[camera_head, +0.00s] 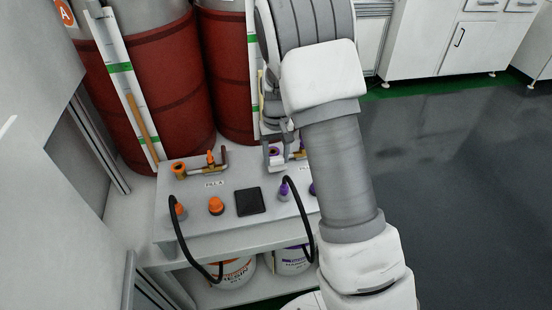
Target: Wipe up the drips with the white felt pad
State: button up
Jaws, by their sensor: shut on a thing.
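My gripper (275,158) is at the back of the grey bench (226,238), pointing down beside a small purple and brass fitting (298,155). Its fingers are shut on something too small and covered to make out. I cannot pick out the white felt pad for certain. No drips show clearly on the visible bench top. My arm hides the bench's right side, so drips there could be hidden.
Two dark red drums (163,85) stand behind the bench. An orange and brass valve (182,168), an orange knob (216,205), a dark square plate (249,201) and black hoses (184,232) are on the bench. Resin buckets (232,273) stand below. Open floor lies right.

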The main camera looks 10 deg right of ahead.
jog(key=shift+r+p, duration=1.55)
jog(key=shift+r, duration=1)
